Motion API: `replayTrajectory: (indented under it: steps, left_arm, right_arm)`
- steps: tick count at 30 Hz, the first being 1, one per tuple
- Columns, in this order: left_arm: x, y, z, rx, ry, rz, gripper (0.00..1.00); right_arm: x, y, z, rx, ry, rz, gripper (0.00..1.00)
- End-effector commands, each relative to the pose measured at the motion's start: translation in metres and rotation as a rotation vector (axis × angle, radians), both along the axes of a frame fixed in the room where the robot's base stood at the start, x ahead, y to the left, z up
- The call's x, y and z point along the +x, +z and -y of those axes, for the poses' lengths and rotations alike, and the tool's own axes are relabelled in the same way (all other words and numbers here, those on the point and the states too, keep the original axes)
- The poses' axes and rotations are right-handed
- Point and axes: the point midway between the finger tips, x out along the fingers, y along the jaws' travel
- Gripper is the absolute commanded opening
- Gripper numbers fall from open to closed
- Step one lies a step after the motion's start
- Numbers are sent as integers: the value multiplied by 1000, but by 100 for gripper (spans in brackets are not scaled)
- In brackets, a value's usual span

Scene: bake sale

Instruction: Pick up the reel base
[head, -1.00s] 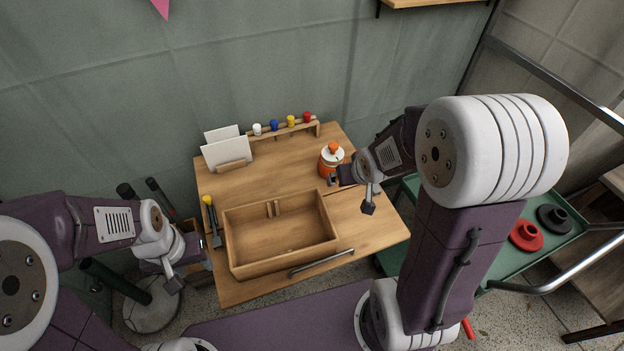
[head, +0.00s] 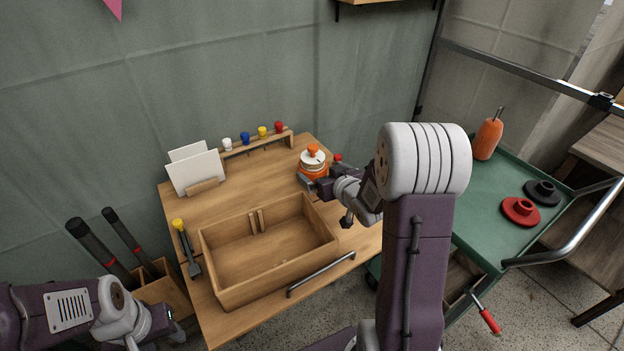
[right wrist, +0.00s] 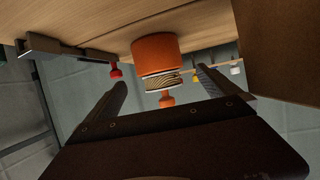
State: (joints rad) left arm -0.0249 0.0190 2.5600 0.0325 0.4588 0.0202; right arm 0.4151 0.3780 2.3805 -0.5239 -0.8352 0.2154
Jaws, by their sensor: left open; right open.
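The reel base (head: 311,172) is an orange cylinder at the back right of the wooden table, with a pale reel of twine and an orange knob on top. In the right wrist view the picture is inverted, and the reel base (right wrist: 155,55) shows beyond and between the fingers. My right gripper (head: 314,186) is open close in front of it; the hand hides part of its lower side. The right wrist view also shows this gripper (right wrist: 163,80) empty; I cannot tell whether it touches. My left gripper (head: 165,330) is open and empty, low at the left.
A wooden tray (head: 222,291) fills the table's front. A rack with coloured pegs (head: 245,139) and white cards (head: 195,172) stand behind; a yellow-handled scraper (head: 187,250) lies left. A green trolley (head: 480,205) at right holds a red disc (head: 520,211) and a black disc (head: 542,193).

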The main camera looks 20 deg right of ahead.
Motion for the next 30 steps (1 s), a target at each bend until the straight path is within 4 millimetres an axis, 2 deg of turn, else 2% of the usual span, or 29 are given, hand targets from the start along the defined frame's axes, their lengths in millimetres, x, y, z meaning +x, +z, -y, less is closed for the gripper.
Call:
replayTrajectory:
  steps: [1, 6, 11, 19, 27, 30]
  left_arm:
    - [0, -10, 0, 0, 0, 0, 47]
    - [0, -9, 0, 0, 0, 0, 47]
    - [0, -10, 0, 0, 0, 0, 47]
    - [0, -19, 0, 0, 0, 0, 47]
    - [0, -18, 0, 0, 0, 0, 47]
    - [0, -18, 0, 0, 0, 0, 47]
  right_arm:
    - [0, -18, 0, 2, -1, -3, 100]
    - [21, -19, 0, -1, 0, 1, 100]
    - [25, -20, 0, -1, -1, 0, 100]
    - [65, -38, 0, -1, 0, 0, 100]
    - [69, -38, 0, 0, -1, -1, 100]
    - [69, -38, 0, 0, -1, -1, 72]
